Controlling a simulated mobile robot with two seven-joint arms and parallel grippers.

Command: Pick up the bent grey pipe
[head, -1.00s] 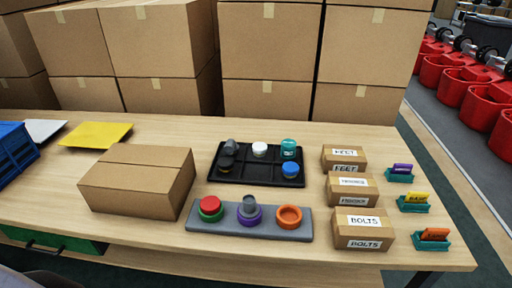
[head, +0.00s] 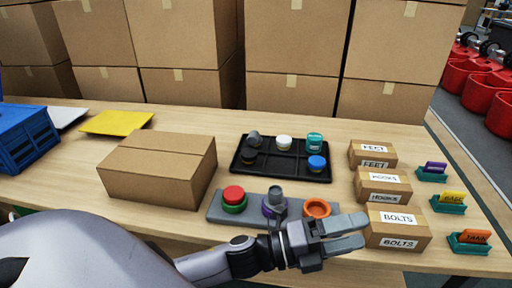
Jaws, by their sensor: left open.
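A dark grey piece that looks like the bent grey pipe (head: 254,139) lies in the back left compartment of the black tray (head: 286,178). Another grey, pipe-like piece (head: 275,194) stands upright in a purple ring (head: 268,209) on the grey base plate (head: 215,209). My left gripper (head: 360,232) is open and empty, its fingers pointing right. In the picture it lies in front of the base plate's right end and the BOLTS box, well short of the tray. My right gripper is not in view.
A red-and-green piece (head: 233,199) and an orange ring (head: 317,208) sit on the base plate. The tray also holds white, teal, blue and dark pieces. Labelled boxes, including BOLTS (head: 398,226), stand right; a closed carton (head: 157,166) stands left.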

